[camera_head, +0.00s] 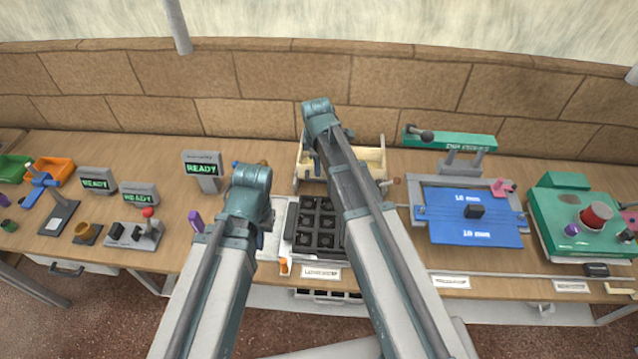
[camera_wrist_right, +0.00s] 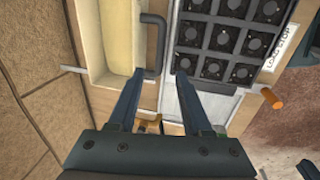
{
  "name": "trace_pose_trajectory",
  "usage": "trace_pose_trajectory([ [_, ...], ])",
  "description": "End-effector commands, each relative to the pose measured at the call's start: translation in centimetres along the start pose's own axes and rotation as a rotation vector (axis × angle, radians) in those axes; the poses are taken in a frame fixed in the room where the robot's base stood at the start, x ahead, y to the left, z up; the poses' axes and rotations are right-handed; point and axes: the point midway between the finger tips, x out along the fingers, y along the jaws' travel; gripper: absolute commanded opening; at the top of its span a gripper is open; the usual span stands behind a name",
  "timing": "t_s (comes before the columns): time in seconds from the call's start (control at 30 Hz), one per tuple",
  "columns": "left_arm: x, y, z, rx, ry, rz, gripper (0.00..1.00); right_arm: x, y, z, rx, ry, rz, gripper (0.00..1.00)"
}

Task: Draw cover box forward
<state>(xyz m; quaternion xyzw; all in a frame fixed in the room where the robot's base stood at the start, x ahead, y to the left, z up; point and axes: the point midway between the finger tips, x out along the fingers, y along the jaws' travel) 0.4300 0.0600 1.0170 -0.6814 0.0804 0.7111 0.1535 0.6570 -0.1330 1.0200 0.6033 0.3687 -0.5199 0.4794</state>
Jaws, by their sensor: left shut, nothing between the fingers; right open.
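The cover box appears to be the cream, open-topped wooden box (camera_head: 372,158) at the back middle of the bench, partly hidden behind my right arm. In the right wrist view its cream wall (camera_wrist_right: 92,35) runs along a dark bar handle (camera_wrist_right: 158,45). My right gripper (camera_wrist_right: 160,72) is open, with the near end of the handle between its fingertips in the picture. I cannot tell whether the fingers touch it. In the head view my right arm hides this gripper.
A black tray of round sockets (camera_head: 318,225) lies in front of the box, with an orange peg (camera_head: 284,266) beside it. A blue press plate (camera_head: 470,215) and a green station (camera_head: 580,225) stand to the right. READY displays (camera_head: 202,169) stand left. A brick wall closes the back.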

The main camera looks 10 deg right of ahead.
Motion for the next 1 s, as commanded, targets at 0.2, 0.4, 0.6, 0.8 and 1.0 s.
trace_pose_trajectory([
  [0.2, 3.9, 0.4, -0.2, -0.001, 0.000, 0.000, 0.00, 4.0, -0.1, 0.0, 0.000, 0.000, 0.000, 0.49],
  [0.4, 6.6, 0.6, -0.4, -0.002, 0.000, 0.000, 0.00, 6.8, -0.1, 0.0, 0.000, 0.000, 0.000, 0.49],
  [0.6, 8.1, 0.8, -0.5, -0.002, 0.000, 0.000, 0.00, 8.3, 0.0, 0.0, 0.000, 0.000, 0.000, 0.49],
  [0.8, 8.1, 0.8, -0.5, -0.002, 0.000, 0.000, 0.00, 8.3, 0.0, 0.0, 0.000, 0.000, 0.000, 0.49],
  [1.0, 8.1, 0.8, -0.5, -0.002, 0.000, 0.000, 0.00, 8.3, 0.0, 0.0, 0.001, 0.000, 0.000, 0.35],
])
